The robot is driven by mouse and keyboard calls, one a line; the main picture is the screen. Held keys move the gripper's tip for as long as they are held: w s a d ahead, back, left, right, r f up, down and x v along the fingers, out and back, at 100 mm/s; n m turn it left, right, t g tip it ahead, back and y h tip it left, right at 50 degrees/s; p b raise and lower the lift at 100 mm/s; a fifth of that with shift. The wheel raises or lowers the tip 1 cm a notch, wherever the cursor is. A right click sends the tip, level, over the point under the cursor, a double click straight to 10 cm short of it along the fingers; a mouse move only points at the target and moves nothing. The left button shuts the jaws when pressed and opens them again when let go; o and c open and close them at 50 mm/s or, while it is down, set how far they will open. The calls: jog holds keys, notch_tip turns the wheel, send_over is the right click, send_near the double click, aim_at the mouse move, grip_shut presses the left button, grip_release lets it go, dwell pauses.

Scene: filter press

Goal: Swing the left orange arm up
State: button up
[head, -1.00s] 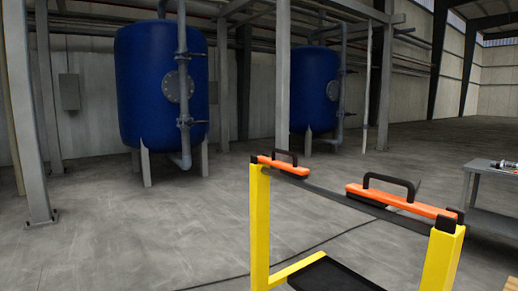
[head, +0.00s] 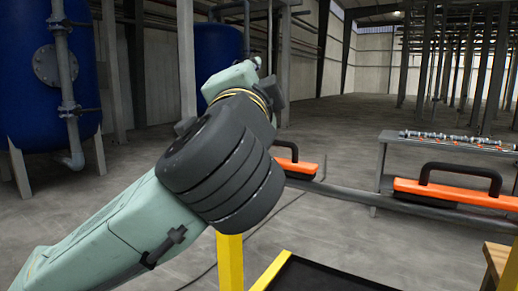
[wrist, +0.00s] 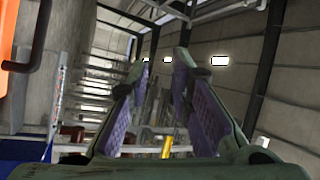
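The left orange arm (head: 300,174) lies level along the dark crossbar on the yellow frame. Its left part is hidden behind my arm in the head view, and a piece of its black handle shows. The right orange arm (head: 470,197), with a black loop handle, also lies level on the bar. In the wrist view, my gripper (wrist: 160,64) has its two purple-padded fingers apart with nothing held between them. An orange part (wrist: 8,35) with a black handle shows at the upper left, beside the fingers and not between them; I cannot tell which arm it belongs to.
The yellow frame (head: 230,262) stands below my arm, with a black tray (head: 330,278) low inside it. A grey table (head: 398,141) with metal parts stands behind at the right. Blue tanks (head: 32,95) stand at the back left. Open floor lies between.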

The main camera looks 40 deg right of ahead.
aim_at(277, 144)
jog(key=s+d+f+m+g+y, duration=0.1)
jog(key=s+d+f+m+y, duration=0.1)
jog(key=d+f+y, duration=0.3)
jog(key=s+d+f+m+y, duration=0.1)
jog(key=d+f+y, duration=0.1)
jog(key=f, duration=0.4)
jog(key=p+x, duration=0.1)
jog(key=x, duration=0.4)
jog(key=p+x, duration=0.1)
jog(key=x, duration=0.4)
jog(key=shift+w+a+f+p, duration=0.15)
jog(key=shift+f+p, duration=0.05)
jog(key=shift+p, duration=0.1)
jog(key=shift+c, duration=0.2)
grip_shut()
